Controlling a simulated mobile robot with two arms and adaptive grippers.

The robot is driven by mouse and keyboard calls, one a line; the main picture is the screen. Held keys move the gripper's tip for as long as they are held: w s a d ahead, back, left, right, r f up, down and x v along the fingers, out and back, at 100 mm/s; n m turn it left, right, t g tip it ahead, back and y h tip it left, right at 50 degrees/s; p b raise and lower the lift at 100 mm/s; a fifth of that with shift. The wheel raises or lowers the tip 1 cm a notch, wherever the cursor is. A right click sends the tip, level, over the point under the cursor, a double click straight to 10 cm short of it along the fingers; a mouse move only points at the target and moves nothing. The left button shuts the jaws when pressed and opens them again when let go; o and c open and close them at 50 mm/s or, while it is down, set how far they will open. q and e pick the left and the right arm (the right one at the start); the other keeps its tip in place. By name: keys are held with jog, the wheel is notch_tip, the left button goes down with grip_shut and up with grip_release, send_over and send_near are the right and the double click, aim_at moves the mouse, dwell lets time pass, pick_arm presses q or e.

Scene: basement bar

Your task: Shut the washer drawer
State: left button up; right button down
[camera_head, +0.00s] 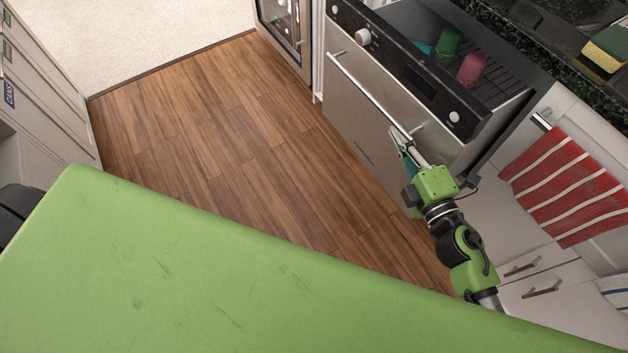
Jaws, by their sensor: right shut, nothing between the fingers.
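The washer drawer (360,121) is a steel front with a black control strip and a long bar handle (367,92). It stands pulled out from under the counter, and its rack (503,82) shows, with a green cup (448,41) and a pink cup (471,68) in it. My right gripper (398,138) is shut and empty, in front of the drawer by the right end of the handle. I cannot tell whether its fingertips touch the front. My left gripper is not in view.
My green body top fills the bottom. A red striped towel (571,186) hangs on the cabinets at the right. A sponge (608,47) lies by the dark counter. The wood floor (215,135) is clear, with white cabinets (45,75) at the left.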

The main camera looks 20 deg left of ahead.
jog(key=w+d, duration=0.4)
jog(key=w, duration=0.1)
jog(key=w+d, duration=0.2)
jog(key=shift+w+b, duration=0.4)
jog(key=shift+w+d+f, duration=0.1)
jog(key=shift+w+d, duration=0.15)
jog(key=shift+d, duration=0.05)
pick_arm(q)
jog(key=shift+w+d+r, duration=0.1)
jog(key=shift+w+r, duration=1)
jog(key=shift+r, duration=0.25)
pick_arm(e)
jog(key=shift+w+d, duration=0.35)
jog(key=shift+w, duration=0.15)
jog(key=shift+s+a, duration=0.1)
